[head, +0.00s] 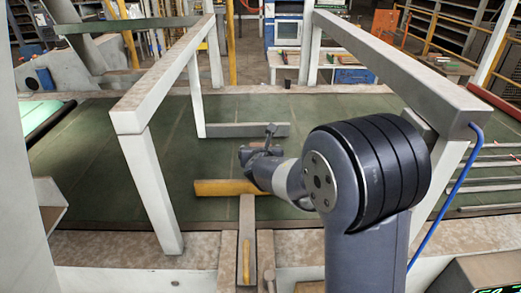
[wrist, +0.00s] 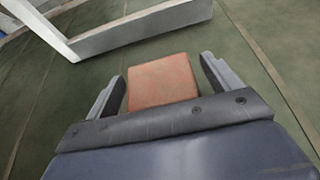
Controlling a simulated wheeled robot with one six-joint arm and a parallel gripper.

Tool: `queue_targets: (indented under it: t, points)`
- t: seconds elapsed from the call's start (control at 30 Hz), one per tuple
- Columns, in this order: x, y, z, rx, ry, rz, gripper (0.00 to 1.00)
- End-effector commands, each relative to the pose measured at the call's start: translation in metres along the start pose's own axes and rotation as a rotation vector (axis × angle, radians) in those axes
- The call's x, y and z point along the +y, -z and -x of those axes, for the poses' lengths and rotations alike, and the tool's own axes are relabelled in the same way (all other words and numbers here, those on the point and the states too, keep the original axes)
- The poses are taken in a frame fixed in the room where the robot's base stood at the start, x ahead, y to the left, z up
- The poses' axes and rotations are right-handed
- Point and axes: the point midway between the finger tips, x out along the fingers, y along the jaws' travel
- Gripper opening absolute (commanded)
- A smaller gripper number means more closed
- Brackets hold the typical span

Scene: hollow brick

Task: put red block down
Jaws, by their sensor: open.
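The red block (wrist: 162,80) shows in the wrist view as a square orange-red face between my two fingers. My gripper (wrist: 163,70) is open, with one finger on each side of the block.
A pale grey frame (head: 150,190) stands around the work area, with posts and beams left and right. A low grey bar (head: 245,130) lies behind my gripper. A yellow bar (head: 222,188) lies in front of it. Green surface to the left is clear.

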Motion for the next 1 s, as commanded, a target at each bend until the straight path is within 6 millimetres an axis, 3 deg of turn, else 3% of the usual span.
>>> queue_targets:
  t: [0.6, 0.8, 1.0]
  points:
    - [0.001, -0.001, 0.101, -0.002, -0.002, -0.001, 0.85]
    - [0.000, 0.000, 0.116, -0.001, -0.001, 0.000, 0.85]
    - [0.000, 0.000, 0.119, 0.000, 0.000, 0.000, 0.85]
